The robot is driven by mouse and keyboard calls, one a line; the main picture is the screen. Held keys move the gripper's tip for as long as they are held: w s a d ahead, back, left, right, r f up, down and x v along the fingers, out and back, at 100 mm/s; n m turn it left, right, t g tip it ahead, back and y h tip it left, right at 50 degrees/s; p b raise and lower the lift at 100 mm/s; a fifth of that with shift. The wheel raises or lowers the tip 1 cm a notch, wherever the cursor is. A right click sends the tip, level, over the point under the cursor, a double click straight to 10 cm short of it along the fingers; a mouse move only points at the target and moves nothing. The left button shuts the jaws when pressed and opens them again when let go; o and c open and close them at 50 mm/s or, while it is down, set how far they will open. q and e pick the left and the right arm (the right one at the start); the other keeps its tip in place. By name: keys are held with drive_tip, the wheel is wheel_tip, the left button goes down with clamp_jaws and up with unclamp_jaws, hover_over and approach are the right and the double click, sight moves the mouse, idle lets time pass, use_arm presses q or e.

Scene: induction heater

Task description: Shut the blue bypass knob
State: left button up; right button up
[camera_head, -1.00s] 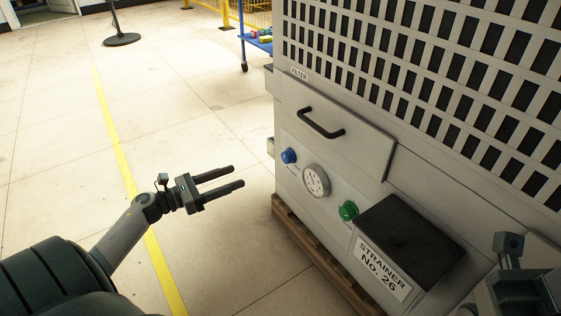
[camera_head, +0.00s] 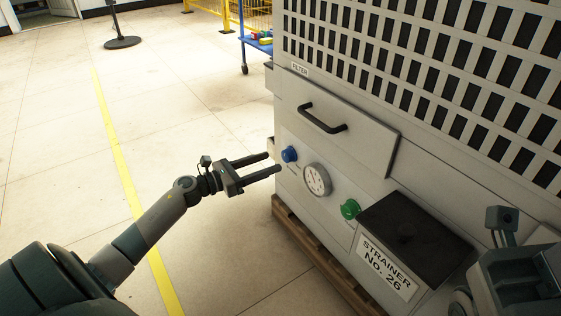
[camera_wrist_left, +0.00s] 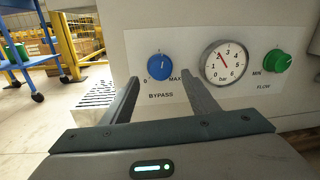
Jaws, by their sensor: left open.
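The blue bypass knob (camera_head: 289,155) sits on the light panel at the left of the machine's front. In the left wrist view the blue knob (camera_wrist_left: 159,67) is above the word BYPASS, between the marks 0 and MAX, with a pale pointer line near its top. My left gripper (camera_head: 274,162) is open and empty, its fingertips just short of the knob. In the wrist view its two fingers (camera_wrist_left: 158,85) spread below and either side of the knob, apart from it. My right gripper (camera_head: 508,235) is only partly seen at the lower right; its fingertips cannot be made out.
A pressure gauge (camera_head: 317,180) and a green flow knob (camera_head: 350,209) sit right of the bypass knob. A black handle (camera_head: 322,118) sticks out above. The black-topped strainer box (camera_head: 412,236) juts out at lower right.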

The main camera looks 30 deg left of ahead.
sight(284, 157)
use_arm(q)
drive_tip(key=shift+b+x, duration=0.5)
drive_tip(key=shift+x, duration=2.25)
drive_tip(key=shift+c, duration=0.2)
drive_tip(key=c, duration=1)
